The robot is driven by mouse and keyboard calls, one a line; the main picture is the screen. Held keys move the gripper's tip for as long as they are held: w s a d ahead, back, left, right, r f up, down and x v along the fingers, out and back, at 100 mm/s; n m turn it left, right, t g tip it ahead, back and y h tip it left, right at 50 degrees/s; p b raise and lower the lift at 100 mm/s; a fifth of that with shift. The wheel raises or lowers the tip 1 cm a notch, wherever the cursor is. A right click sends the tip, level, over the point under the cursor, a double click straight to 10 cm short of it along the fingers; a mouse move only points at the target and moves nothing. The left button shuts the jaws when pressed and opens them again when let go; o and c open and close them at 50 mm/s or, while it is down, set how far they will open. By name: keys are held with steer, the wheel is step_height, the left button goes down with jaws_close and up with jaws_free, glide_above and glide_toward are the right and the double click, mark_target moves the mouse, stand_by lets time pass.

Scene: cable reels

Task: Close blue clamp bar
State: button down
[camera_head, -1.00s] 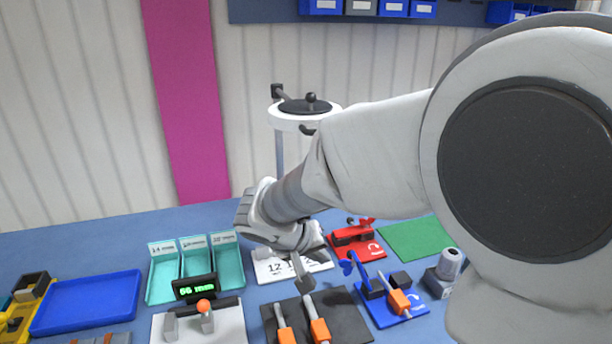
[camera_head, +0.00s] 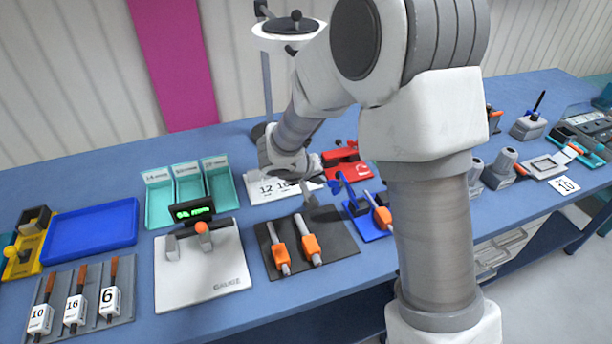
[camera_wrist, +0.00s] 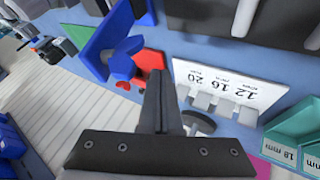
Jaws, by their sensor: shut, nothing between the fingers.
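The blue clamp (camera_head: 359,208) stands on the table right of the dark mat, partly hidden by my arm. Its blue clamp bar (camera_head: 345,188) is raised and tilted up. An orange-handled piece (camera_head: 381,214) lies at this clamp. My gripper (camera_head: 311,198) is shut and empty, pointing down left of the bar, with a gap showing between them. In the wrist view the shut fingers (camera_wrist: 160,88) are just right of the blue bar (camera_wrist: 124,62). The blue base plate (camera_wrist: 108,38) shows beyond it. Whether they touch is unclear there.
A red clamp (camera_head: 345,163) stands behind the blue one. The number plate (camera_head: 270,189) lies behind my gripper. A dark mat (camera_head: 338,246) with two orange-handled pieces is in front. A white gauge (camera_head: 200,278) and blue tray (camera_head: 91,232) are at left.

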steer(key=shift+w+d+r, duration=0.1)
steer(key=shift+d+r, duration=0.05)
steer(key=shift+d, duration=0.35)
steer(key=shift+w+d+r, duration=0.1)
steer(key=shift+d, duration=0.4)
